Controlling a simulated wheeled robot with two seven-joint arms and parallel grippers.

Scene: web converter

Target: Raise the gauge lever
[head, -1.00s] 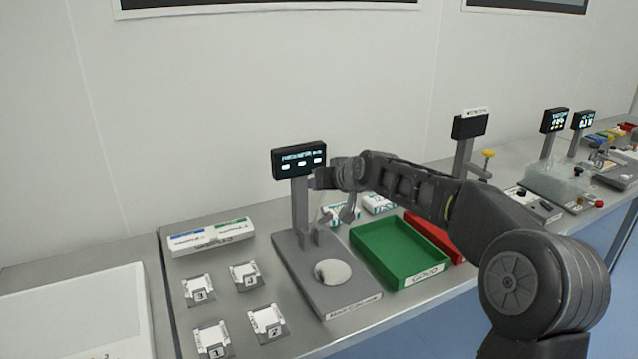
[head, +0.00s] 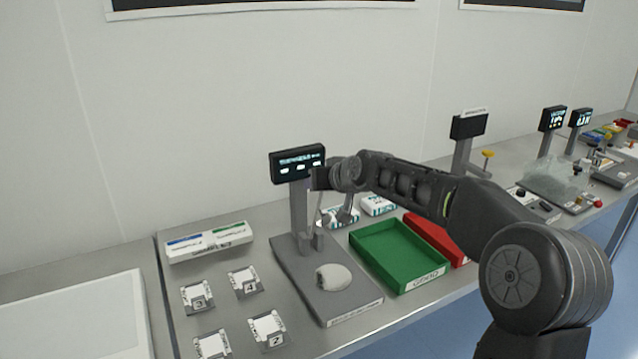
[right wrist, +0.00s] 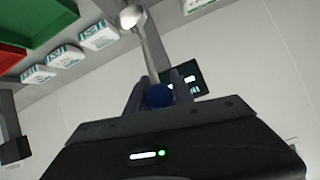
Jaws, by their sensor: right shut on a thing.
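The gauge stands on a grey base (head: 350,303) with a grey post (head: 299,215) and a black display (head: 298,162) on top. A round whitish pad (head: 333,278) sits on the base. In the right wrist view the lever is a silver rod (right wrist: 149,50) ending in a dark blue knob (right wrist: 159,96). My right gripper (right wrist: 161,90) is shut on the knob, with one finger on each side. In the head view my right gripper (head: 318,179) is beside the post, just below the display, and its fingers are hard to make out. My left gripper is not in view.
A green tray (head: 437,270) and a red tray (head: 455,259) lie right of the gauge. White packs (head: 378,205) lie behind them. Numbered fixtures (head: 268,330) and a white box (head: 210,242) stand to the left. The wall is close behind the bench.

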